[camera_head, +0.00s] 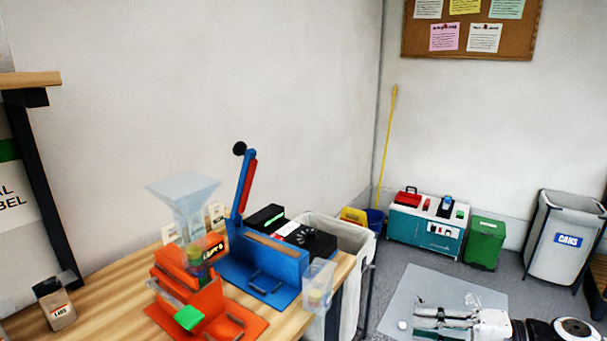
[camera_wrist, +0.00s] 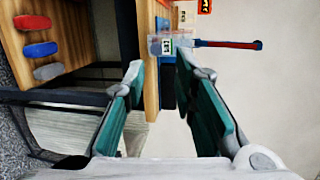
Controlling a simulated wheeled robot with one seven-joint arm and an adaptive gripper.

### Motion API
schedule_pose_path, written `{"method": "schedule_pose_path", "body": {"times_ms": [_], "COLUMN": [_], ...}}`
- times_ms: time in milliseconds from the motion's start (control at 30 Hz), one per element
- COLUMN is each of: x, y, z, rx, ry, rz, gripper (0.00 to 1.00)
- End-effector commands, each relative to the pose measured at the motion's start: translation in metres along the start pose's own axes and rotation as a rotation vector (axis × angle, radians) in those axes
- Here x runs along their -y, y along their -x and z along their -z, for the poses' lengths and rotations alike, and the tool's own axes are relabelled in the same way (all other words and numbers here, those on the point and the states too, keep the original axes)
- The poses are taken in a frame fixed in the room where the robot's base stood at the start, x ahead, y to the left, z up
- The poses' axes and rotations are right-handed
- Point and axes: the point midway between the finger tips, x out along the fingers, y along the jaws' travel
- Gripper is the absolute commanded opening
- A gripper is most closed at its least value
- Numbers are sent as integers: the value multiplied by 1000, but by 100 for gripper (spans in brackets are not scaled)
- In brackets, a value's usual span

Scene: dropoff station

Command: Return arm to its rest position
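My gripper (camera_head: 418,318) shows at the lower right of the head view, with my arm reaching in from the right edge. It is over the floor, right of the wooden table (camera_head: 95,300) and apart from it. In the wrist view my gripper (camera_wrist: 159,62) has its two teal-padded fingers spread, with a clear gap and nothing held. Part of my arm is cut off by the frame edge, so its full pose is hidden.
A teal cabinet (camera_head: 424,229), green bin (camera_head: 485,243) and CANS bin (camera_head: 562,254) line the back.

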Motion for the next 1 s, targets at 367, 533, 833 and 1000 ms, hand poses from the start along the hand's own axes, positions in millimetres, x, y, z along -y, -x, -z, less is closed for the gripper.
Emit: {"method": "schedule_pose_path", "body": {"times_ms": [367,533,833,1000], "x": [-47,-66,-69,-51], "y": [-33,-27,9,31], "z": [-65,-96,-127,-133], "rx": [267,384,493,496], "ry": [-36,-43,-16,23], "rz": [-355,-572,-937,-1121], "gripper": [25,25,25,25]}}
